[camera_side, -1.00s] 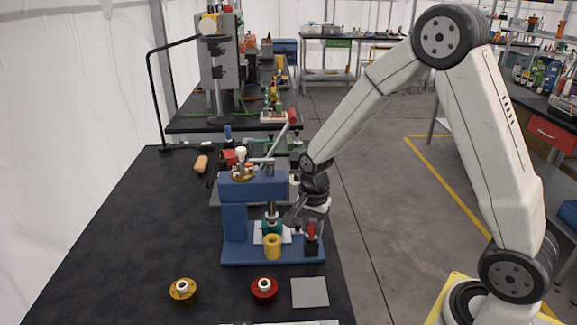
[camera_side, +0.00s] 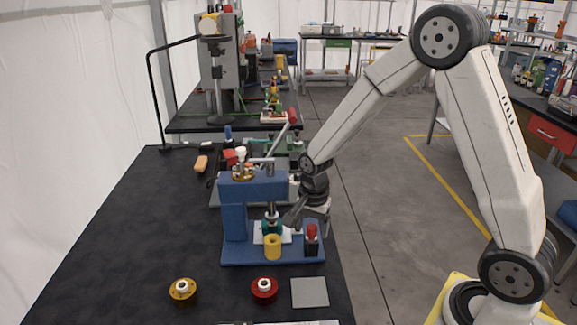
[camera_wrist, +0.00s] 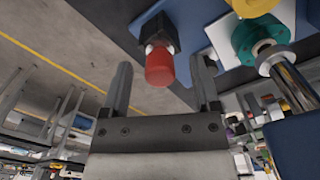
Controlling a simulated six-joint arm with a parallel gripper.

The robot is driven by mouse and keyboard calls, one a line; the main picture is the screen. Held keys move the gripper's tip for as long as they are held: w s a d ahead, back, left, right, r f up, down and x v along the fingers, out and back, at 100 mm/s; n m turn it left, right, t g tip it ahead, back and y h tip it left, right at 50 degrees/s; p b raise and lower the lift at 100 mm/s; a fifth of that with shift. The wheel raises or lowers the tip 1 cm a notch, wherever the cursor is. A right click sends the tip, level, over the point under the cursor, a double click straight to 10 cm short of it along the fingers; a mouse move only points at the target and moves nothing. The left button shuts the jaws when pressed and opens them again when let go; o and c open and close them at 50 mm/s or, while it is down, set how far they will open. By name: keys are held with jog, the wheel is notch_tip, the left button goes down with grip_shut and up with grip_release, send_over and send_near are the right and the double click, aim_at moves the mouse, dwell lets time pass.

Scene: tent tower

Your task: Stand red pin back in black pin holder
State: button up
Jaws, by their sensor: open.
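The red pin (camera_side: 311,231) stands upright in the black pin holder (camera_side: 311,247) at the right front of the blue base. In the wrist view the red cap (camera_wrist: 159,69) sits against the black holder (camera_wrist: 158,33), with small pale spots where they meet. My gripper (camera_side: 294,217) is open and empty, behind and slightly left of the pin in the side view. In the wrist view its two fingers (camera_wrist: 160,66) appear on either side of the red cap, with gaps on both sides. The pin's lower part is hidden inside the holder.
The blue press frame (camera_side: 236,222) stands left of my gripper, with a green part (camera_side: 271,226) and a yellow cylinder (camera_side: 272,247) on its base. A yellow piece (camera_side: 183,290), a red piece (camera_side: 264,289) and a grey plate (camera_side: 310,292) lie in front. The table's left side is clear.

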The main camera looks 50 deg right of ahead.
aim_at(314, 242)
jog(key=shift+r, duration=3.7)
jog(key=s+a+f+n+t, duration=0.2)
jog(key=s+n, duration=0.8)
jog(key=n, duration=0.5)
jog(key=shift+s+a+f+t, duration=0.2)
jog(key=shift+a+t, duration=0.1)
jog(key=shift+a, duration=0.45)
